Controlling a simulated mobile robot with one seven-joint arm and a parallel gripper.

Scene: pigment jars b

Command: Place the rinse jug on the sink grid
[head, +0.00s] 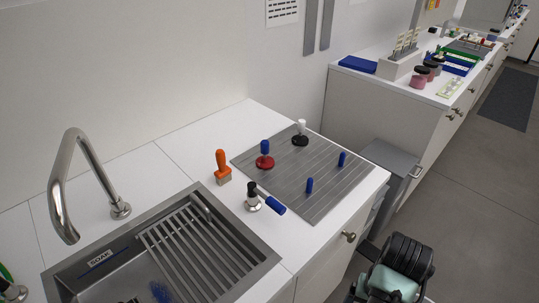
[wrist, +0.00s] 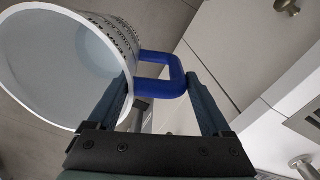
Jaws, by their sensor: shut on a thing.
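The rinse jug (wrist: 62,62) is white with printed marks on its outer wall and a blue handle (wrist: 175,76). It fills the upper left of the wrist view, its open mouth toward the camera. My gripper (wrist: 160,88) is shut on the blue handle, a finger on each side. The jug is held over the floor, clear of the counter. The sink grid (head: 203,238), a rack of grey bars, lies across the right part of the sink (head: 262,262) in the head view. Nothing stands on it. The jug cannot be made out in the head view.
A tall curved tap (head: 62,180) stands behind the sink. A grooved board (head: 325,180) holds several knobbed tools. A grey bin (head: 392,160) stands beyond the counter end.

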